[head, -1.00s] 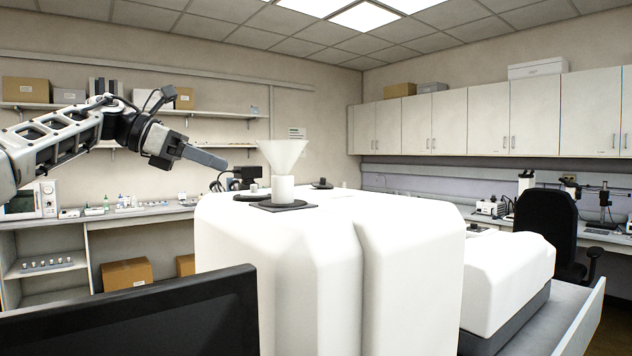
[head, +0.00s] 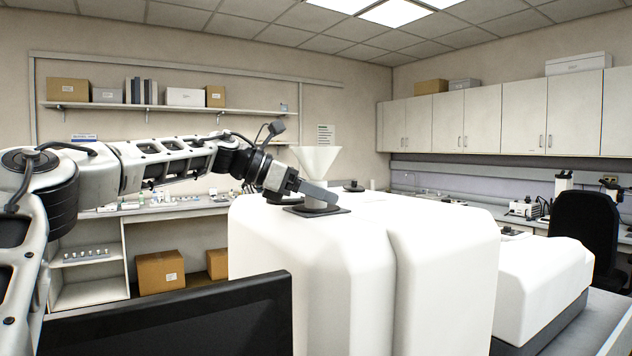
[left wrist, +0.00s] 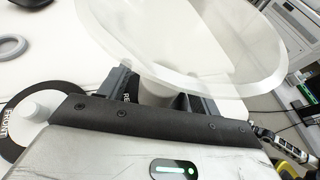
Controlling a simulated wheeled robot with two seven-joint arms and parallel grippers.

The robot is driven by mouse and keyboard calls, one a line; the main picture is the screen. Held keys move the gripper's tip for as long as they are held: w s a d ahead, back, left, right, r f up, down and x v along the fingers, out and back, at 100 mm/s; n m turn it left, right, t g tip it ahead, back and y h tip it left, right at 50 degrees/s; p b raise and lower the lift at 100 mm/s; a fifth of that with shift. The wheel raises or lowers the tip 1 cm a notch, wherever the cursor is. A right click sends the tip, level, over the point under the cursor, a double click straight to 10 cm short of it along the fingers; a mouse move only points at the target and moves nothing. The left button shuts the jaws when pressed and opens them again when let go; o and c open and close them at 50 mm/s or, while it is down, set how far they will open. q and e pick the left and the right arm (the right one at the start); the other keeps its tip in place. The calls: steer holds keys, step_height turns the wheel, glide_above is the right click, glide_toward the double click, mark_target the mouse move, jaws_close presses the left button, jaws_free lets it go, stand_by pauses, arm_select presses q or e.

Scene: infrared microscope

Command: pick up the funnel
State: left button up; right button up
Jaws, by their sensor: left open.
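The funnel (head: 316,159), a pale translucent cone, stands upright on a square dark plate on top of the white instrument (head: 310,240). My left gripper (head: 322,193) is at the funnel's lower part, just below the cone. In the left wrist view the funnel's wide cone (left wrist: 190,40) fills the upper middle. The open left gripper (left wrist: 157,92) has one finger on each side of the funnel's pale lower part. Whether the fingers touch it I cannot tell. My right gripper is in neither view.
A dark monitor (head: 180,318) stands in front at the lower left. A small dark knob (head: 353,186) sits on the instrument right of the funnel. A lower white unit (head: 540,275) stands at the right, near a black chair (head: 585,228). Space above the instrument is clear.

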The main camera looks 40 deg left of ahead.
arm_select(q)
steer(key=shift+x, duration=0.85)
steer(key=shift+s, duration=0.1)
steer(key=c, duration=1.2)
steer(key=shift+o, duration=0.2)
steer(key=shift+r, duration=0.1)
step_height(320, 180, up, 10)
